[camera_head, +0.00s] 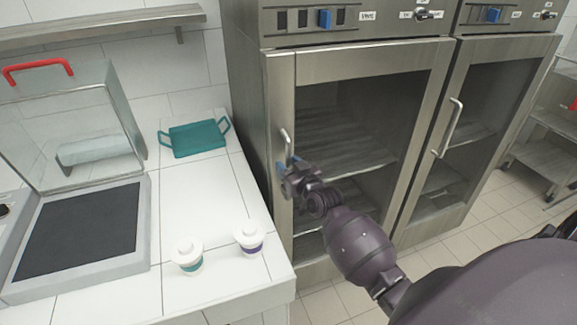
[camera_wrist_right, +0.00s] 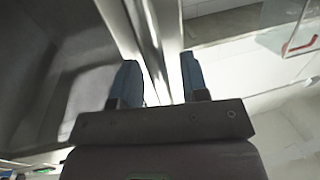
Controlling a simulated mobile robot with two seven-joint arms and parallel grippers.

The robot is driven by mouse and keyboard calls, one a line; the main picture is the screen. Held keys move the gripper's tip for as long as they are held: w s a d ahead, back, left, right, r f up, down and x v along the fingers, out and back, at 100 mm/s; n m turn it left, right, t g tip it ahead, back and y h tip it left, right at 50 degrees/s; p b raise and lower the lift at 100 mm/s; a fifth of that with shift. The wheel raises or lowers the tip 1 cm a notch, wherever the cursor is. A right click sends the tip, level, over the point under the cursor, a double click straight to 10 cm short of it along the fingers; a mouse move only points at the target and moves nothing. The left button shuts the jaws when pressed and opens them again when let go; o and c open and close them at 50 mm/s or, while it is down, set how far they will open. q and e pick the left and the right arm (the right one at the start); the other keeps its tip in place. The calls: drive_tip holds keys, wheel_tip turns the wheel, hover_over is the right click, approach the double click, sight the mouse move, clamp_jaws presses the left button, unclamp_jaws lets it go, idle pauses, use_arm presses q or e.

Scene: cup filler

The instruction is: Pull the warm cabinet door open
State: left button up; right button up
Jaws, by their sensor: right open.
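The steel cabinet (camera_head: 352,52) in the middle has a glass door (camera_head: 345,110) that looks shut. A vertical bar handle (camera_head: 284,142) is on the left side of that door. My right gripper (camera_head: 287,166) is at the lower part of this handle, with its jaws open. In the right wrist view its two blue-grey fingers (camera_wrist_right: 160,80) are apart, and a bright upright metal strip shows between and beyond them. I cannot tell whether the fingers touch the handle. My left gripper is not in view.
A second cabinet door with its own handle (camera_head: 447,128) stands to the right. On the white counter (camera_head: 205,215) left are two lidded cups (camera_head: 187,257) (camera_head: 248,239), a teal tray (camera_head: 195,139) and a machine with a raised glass lid (camera_head: 75,130). Tiled floor lies in front of the cabinets.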

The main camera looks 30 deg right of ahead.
drive_tip(key=shift+c, duration=0.5)
clamp_jaws()
drive_tip(key=shift+s, duration=0.1)
